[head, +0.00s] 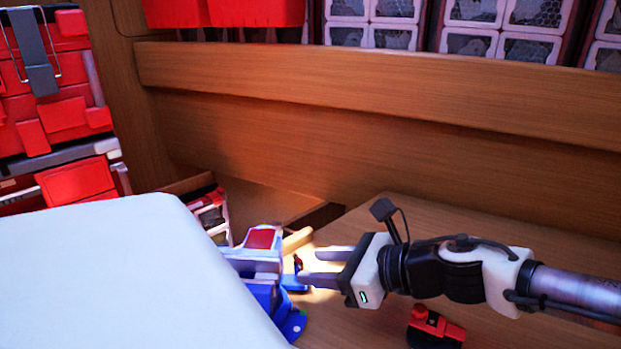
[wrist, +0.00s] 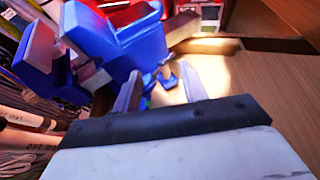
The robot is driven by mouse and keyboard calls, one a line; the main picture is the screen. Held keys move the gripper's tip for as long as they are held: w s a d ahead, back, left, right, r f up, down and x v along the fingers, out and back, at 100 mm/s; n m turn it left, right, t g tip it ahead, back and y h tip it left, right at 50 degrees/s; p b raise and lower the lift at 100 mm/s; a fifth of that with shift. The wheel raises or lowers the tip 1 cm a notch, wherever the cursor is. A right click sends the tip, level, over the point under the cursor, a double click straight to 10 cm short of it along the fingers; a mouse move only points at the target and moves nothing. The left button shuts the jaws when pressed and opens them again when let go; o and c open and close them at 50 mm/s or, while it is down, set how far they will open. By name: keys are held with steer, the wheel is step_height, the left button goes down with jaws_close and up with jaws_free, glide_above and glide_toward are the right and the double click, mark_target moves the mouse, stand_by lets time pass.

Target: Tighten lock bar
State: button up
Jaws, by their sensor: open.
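A blue vise (head: 262,293) with a red-topped, pale jaw block stands at the wooden bench's edge. It also fills the upper left of the wrist view (wrist: 140,52). Its left side is hidden in the head view. A small blue bar (wrist: 167,80) at the vise's side, likely the lock bar, shows between and just beyond my fingertips in the wrist view. My gripper (head: 309,267) is open and sits just right of the vise, its fingers pointing left at it. The fingers appear apart with nothing held (wrist: 160,88). Whether a fingertip touches the bar, I cannot tell.
A small red and black object (head: 436,326) lies on the wooden bench (head: 480,235) below my arm. A wooden ledge (head: 380,95) runs behind. Red cases (head: 60,100) are stacked at left. Several rods (wrist: 25,140) lie at left in the wrist view.

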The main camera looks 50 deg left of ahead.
steer(key=shift+x, duration=1.25)
